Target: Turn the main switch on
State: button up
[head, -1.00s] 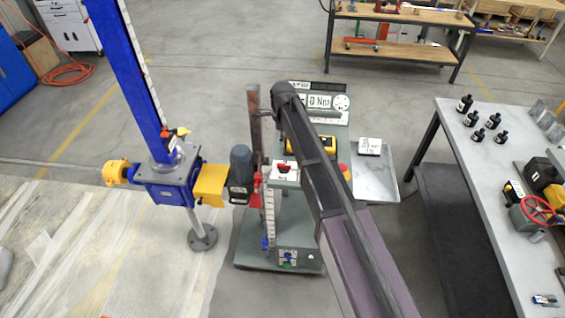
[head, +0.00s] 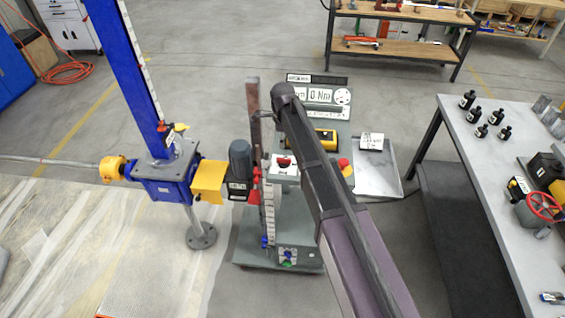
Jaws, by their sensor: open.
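A grey control stand (head: 295,215) stands in the middle, largely behind my arm. A pale box with a red-and-black switch (head: 284,162) sits on its top; this may be the main switch, but its setting is too small to read. A red mushroom button (head: 344,163) shows just right of my arm. My arm crosses in front of the stand, with its elbow above the switch. My gripper is hidden behind the arm.
A blue screw jack (head: 165,182) with yellow couplings and a motor (head: 240,158) stands left of the stand. A metal tray (head: 376,178) is at the stand's right. A grey table (head: 470,170) with black bottles is further right.

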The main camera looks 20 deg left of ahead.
aim_at(283, 159)
jog(key=shift+f+b, duration=4.65)
jog(key=shift+f, duration=0.3)
grip_shut()
